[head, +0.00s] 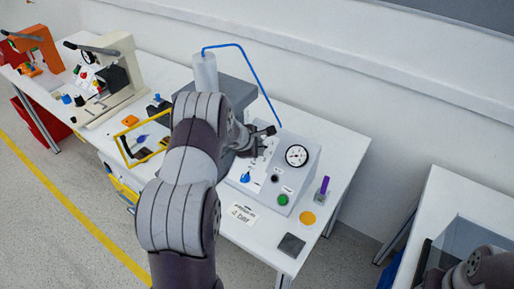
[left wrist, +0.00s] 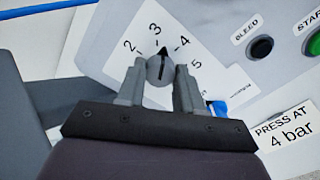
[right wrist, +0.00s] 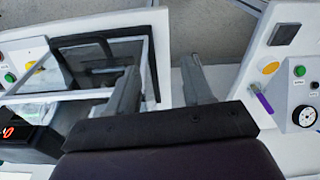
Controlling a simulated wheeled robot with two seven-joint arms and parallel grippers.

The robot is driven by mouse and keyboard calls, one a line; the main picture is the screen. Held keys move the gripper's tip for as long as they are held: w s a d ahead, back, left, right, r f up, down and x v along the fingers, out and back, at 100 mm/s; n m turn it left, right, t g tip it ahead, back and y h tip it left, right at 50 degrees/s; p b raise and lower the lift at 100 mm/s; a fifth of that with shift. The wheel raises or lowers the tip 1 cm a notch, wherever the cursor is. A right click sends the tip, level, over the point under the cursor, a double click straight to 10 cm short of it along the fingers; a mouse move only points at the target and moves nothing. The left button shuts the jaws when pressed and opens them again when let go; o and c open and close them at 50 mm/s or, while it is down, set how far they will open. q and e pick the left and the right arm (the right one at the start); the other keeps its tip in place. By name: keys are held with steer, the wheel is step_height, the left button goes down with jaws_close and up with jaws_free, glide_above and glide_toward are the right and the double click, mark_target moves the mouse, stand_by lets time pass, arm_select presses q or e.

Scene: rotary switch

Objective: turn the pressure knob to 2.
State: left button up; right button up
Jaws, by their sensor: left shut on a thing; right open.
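The pressure knob (left wrist: 160,70) is a small grey round knob with a black pointer on a white number card (left wrist: 140,50) marked 2, 3, 4 and 5. The pointer stands a little past 3, on the side of 4. My left gripper (left wrist: 160,85) is shut on the knob, one finger on each side. In the head view my left gripper (head: 254,140) reaches over the grey control box (head: 305,170), and my arm hides the knob there. My right gripper (right wrist: 160,85) is open, with nothing between its fingers.
The box carries a pressure gauge (head: 296,155), a black bleed button (head: 275,179), a green start button (head: 283,199) and a blue knob (head: 245,177). A "4 bar" label (head: 241,213) lies in front. A purple item (head: 325,185) stands to the right. A yellow frame (head: 143,140) is at left.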

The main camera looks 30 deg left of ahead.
arm_select(q)
steer(key=n, duration=0.5)
steer(key=shift+n, duration=0.3)
steer(key=n, duration=0.3)
steer(key=shift+n+p, duration=0.5)
steer(key=shift+n, duration=1.2)
steer(key=o, duration=1)
steer(key=shift+o, duration=0.2)
